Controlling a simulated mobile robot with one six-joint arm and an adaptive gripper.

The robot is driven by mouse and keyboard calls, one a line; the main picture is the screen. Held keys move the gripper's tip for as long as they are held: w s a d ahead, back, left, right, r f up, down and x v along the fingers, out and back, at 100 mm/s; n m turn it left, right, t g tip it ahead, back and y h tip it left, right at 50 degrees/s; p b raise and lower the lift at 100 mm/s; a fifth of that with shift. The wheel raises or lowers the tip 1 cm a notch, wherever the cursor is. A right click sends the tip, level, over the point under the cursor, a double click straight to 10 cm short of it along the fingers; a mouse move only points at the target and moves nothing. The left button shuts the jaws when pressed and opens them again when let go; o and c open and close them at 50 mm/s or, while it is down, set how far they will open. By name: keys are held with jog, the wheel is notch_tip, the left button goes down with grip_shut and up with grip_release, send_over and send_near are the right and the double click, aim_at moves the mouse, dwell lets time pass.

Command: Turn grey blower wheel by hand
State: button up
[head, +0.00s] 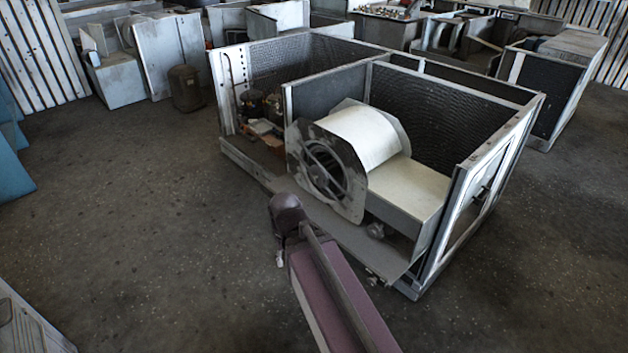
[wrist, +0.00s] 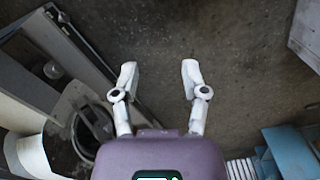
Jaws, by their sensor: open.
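The grey blower wheel (head: 326,170) sits inside the round side opening of the blower housing (head: 369,136); only its dark inner part and a bar across the opening show in the head view. In the wrist view the round opening (wrist: 72,128) is at the lower left, partly hidden behind my gripper's body. My gripper (wrist: 158,78) is open and empty, its two white fingers apart above bare floor. It is beside the opening, not touching the wheel. In the head view my arm reaches up to just in front of the cabinet, and the fingers are mostly hidden.
The blower stands in an open metal cabinet (head: 478,167) with upright panels and a low front edge. A compressor and other parts (head: 262,108) lie in its left bay. Scrap units stand behind. The concrete floor (head: 150,230) at left is clear.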

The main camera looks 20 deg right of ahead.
jog(key=o, duration=0.3)
jog(key=shift+o, duration=0.6)
jog(key=shift+w+f, duration=0.15)
jog(key=shift+w, duration=0.1)
jog(key=w+d+f+n+t+h+b, duration=0.1)
jog(key=w+d+f+n+h+b, duration=0.3)
jog(key=w+b, duration=0.6)
jog(key=w+d+f+n+t+h+b, duration=0.2)
jog(key=w+d+f+n+b, duration=0.6)
jog(key=w, duration=1.7)
jog(key=w+d+f+n+t+h+b, duration=0.1)
jog(key=w+d+f+n+h+b, duration=0.5)
jog(key=w, duration=1.1)
jog(key=d+n+b, duration=0.1)
jog(key=n+b, duration=0.3)
jog(key=b, duration=0.2)
jog(key=shift+w+f+t+h+b, duration=0.3)
jog(key=shift+w+f+h, duration=0.1)
jog(key=shift+f, duration=0.1)
